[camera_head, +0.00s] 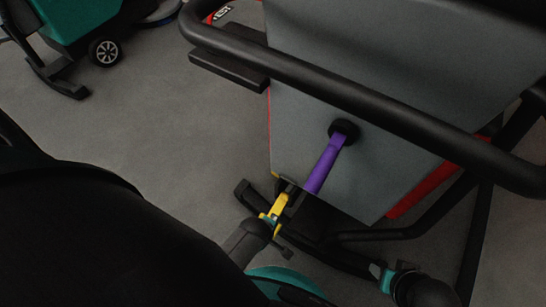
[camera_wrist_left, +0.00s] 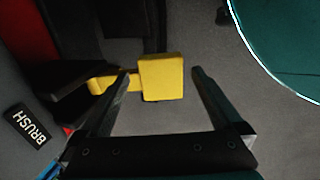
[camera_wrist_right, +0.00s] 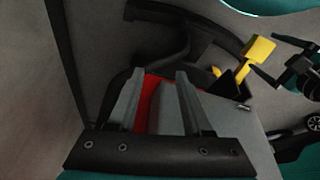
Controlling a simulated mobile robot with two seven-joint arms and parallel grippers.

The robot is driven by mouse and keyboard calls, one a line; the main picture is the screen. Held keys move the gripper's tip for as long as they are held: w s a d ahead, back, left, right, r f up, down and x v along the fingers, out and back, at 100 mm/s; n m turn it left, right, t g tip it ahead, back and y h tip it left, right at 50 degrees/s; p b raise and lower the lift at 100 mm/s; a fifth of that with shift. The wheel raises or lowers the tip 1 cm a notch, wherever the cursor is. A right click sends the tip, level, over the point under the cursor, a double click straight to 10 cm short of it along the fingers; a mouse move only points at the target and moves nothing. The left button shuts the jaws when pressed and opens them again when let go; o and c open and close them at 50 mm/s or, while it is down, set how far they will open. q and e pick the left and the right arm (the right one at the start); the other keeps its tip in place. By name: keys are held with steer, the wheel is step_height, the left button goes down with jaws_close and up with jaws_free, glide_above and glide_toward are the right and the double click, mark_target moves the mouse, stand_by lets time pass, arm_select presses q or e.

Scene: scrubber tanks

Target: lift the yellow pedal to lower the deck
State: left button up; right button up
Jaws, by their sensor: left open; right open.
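The yellow pedal (camera_head: 279,204) sits low at the near corner of the grey machine, below a purple lever. In the left wrist view its flat square pad (camera_wrist_left: 161,78) lies between the two fingertips of my left gripper (camera_wrist_left: 160,74), with visible gaps on both sides. That gripper is open. In the head view my left gripper (camera_head: 270,224) is at the pedal. The right wrist view also shows the pedal (camera_wrist_right: 257,52) beside my left gripper. My right gripper (camera_wrist_right: 160,75) is open and empty, with the machine's grey and red body beyond its fingers.
The grey tank (camera_head: 390,100) with its black handle bar (camera_head: 300,75) fills the upper right. A purple lever (camera_head: 325,165) hangs on its face. A black tube frame (camera_head: 390,235) runs low near my right arm. Another teal machine (camera_head: 80,25) stands at upper left; grey floor between is clear.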

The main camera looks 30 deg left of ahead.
arm_select(q)
steer(key=b+x, duration=0.3)
steer(key=shift+f+b, duration=0.25)
steer(key=shift+b, duration=0.05)
steer(key=shift+f, duration=0.1)
steer(key=shift+w+f+b, duration=0.25)
steer(key=shift+f+b, duration=0.25)
steer(key=shift+b, duration=0.25)
steer(key=shift+f+b, duration=0.35)
steer(key=shift+w+f, duration=0.15)
arm_select(e)
steer(key=w+a+r+t+y, duration=0.3)
steer(key=w+a+r+t, duration=0.2)
steer(key=a+r+t, duration=0.1)
steer(key=shift+w+a+n+t+y, duration=0.3)
steer(key=shift+w+a+n+t, duration=0.1)
steer(key=shift+a+t, duration=0.3)
arm_select(q)
steer(key=shift+c, duration=0.2)
jaws_close()
